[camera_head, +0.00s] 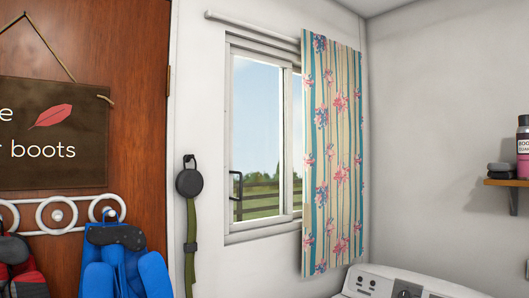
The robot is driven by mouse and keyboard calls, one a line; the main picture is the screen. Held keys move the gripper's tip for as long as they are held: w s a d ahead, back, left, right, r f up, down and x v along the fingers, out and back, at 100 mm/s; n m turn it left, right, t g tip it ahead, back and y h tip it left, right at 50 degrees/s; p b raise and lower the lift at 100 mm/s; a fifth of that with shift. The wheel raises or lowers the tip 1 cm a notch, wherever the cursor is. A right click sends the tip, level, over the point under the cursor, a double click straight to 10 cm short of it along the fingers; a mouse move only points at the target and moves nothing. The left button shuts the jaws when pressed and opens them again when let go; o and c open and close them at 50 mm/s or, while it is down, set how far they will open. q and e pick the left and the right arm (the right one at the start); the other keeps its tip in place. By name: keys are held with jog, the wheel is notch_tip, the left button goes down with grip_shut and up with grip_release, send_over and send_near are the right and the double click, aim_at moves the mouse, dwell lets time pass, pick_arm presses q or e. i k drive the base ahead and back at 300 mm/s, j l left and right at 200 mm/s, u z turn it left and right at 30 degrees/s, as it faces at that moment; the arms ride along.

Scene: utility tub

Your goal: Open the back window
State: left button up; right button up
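The back window (265,140) is in the wall in the middle of the head view. It has a white frame and two side-by-side panes, with a fence and trees seen through the glass. A dark handle (236,192) sits low on the left edge of the left pane. I cannot tell for sure whether the pane is shut. A floral striped curtain (335,155) hangs from a white rod and covers the right part of the window. Neither of my grippers is in view.
A black round wall hook (189,182) with a green strap hangs left of the window. A brown door (130,60) with a sign and a white rack of bags and gloves is at left. A white appliance (385,283) stands below the curtain. A wooden shelf (508,183) holds a bottle.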

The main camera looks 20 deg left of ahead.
aim_at(244, 54)
jog(key=i+j, duration=0.15)
jog(key=i, duration=0.45)
jog(key=i+j, duration=0.1)
jog(key=i, duration=0.5)
jog(key=u, duration=1.25)
